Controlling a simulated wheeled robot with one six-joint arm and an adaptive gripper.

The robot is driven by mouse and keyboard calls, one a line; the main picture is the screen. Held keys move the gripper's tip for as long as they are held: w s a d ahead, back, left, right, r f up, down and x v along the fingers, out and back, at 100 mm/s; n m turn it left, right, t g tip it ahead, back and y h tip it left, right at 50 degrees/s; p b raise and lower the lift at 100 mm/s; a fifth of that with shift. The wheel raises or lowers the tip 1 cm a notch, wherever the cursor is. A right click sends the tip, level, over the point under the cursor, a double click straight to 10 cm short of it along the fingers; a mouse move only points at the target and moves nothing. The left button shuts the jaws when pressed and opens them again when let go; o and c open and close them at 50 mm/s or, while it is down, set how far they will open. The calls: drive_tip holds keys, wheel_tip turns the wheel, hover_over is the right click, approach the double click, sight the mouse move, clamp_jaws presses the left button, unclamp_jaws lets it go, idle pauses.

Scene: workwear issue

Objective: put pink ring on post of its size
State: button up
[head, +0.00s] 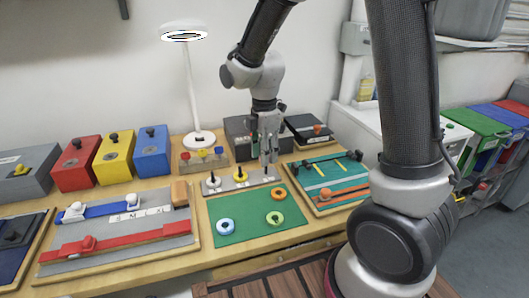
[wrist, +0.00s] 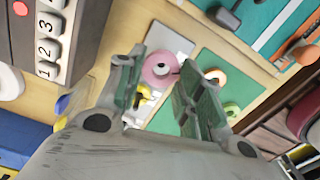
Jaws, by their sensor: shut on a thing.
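The pink ring (wrist: 158,72) shows between the fingertips of my gripper (wrist: 160,88) in the wrist view, over the grey post plate. My gripper (head: 268,155) is shut on it, above the right end of the post plate (head: 228,187) in the head view. The ring cannot be made out there. A white-based post (head: 212,181) and a yellow-based post (head: 239,174) stand on the plate. Another post is partly hidden below my gripper. I cannot tell whether the ring touches a post.
A small block with coloured knobs (head: 204,159) and a white lamp (head: 199,140) stand behind. A green board (head: 328,182) lies right.

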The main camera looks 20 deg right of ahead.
drive_tip(key=shift+f, duration=0.7)
idle(0.6)
drive_tip(key=o, duration=0.7)
drive_tip(key=shift+o, duration=0.6)
drive_tip(key=o, duration=0.3)
wheel_tip(320, 180, up, 7)
idle(0.4)
